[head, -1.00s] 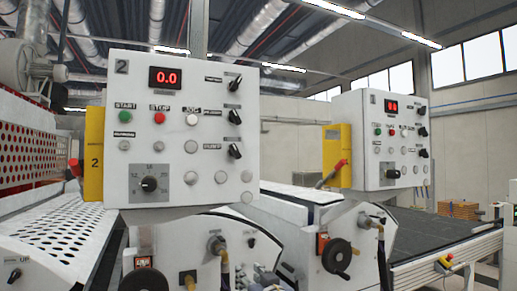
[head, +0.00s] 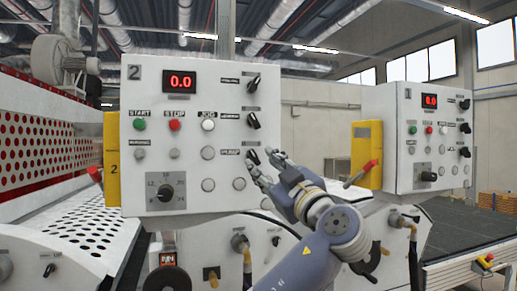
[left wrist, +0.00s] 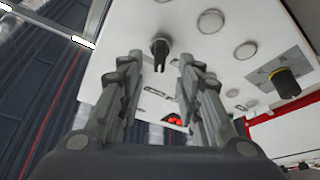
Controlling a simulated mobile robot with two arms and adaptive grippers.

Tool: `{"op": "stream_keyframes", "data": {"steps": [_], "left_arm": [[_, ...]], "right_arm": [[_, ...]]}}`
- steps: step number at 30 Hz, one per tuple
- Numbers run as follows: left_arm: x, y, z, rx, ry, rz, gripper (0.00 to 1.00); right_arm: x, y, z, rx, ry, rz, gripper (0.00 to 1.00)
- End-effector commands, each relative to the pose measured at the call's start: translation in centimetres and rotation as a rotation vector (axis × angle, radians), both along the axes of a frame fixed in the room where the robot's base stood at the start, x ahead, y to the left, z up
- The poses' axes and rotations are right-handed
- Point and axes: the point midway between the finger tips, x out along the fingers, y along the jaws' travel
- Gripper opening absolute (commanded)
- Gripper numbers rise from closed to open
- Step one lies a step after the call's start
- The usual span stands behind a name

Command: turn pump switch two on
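The white control panel marked 2 (head: 190,107) stands left of centre in the head view. Its pump switch (head: 253,157), a black rotary knob right of the PUMP label, is the lowest of a column of black knobs. My left gripper (head: 263,165) is at this knob, with its fingers partly covering it. In the left wrist view a black knob (left wrist: 160,47) shows just beyond the gap between the open fingers (left wrist: 161,66). The fingers stand apart on either side of it; I cannot tell whether they touch it. My right gripper is not in view.
A red display (head: 180,80) reads 0.0 above the start, stop and jog buttons. A dial (head: 165,193) sits low on the panel. A yellow box (head: 112,160) is on its left side. A similar panel marked 1 (head: 432,140) stands to the right.

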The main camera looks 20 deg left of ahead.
Motion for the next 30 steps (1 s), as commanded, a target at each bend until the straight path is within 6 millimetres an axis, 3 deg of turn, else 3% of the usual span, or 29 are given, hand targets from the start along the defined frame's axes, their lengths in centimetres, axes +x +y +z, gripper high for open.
{"op": "stream_keyframes", "data": {"steps": [1, 7, 20, 21, 25, 30], "left_arm": [[0.5, 0.6, 0.8, 0.002, 0.001, 0.004, 0.33], [1.9, 2.0, 1.2, 0.002, 0.001, 0.002, 0.33], [2.5, 2.6, 1.2, 0.000, 0.001, -0.001, 0.33], [2.5, 2.6, 1.2, 0.000, 0.001, -0.001, 0.30], [2.5, 2.6, 1.2, 0.000, 0.001, -0.001, 0.01], [2.5, 2.6, 1.2, 0.000, 0.001, 0.000, 0.00]], "right_arm": [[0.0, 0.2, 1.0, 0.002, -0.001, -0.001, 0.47], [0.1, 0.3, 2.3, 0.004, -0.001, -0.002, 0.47], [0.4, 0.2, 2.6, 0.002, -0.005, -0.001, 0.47], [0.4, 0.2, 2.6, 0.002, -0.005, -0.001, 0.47], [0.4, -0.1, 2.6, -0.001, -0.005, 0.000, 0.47], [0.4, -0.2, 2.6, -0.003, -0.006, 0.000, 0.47]]}}
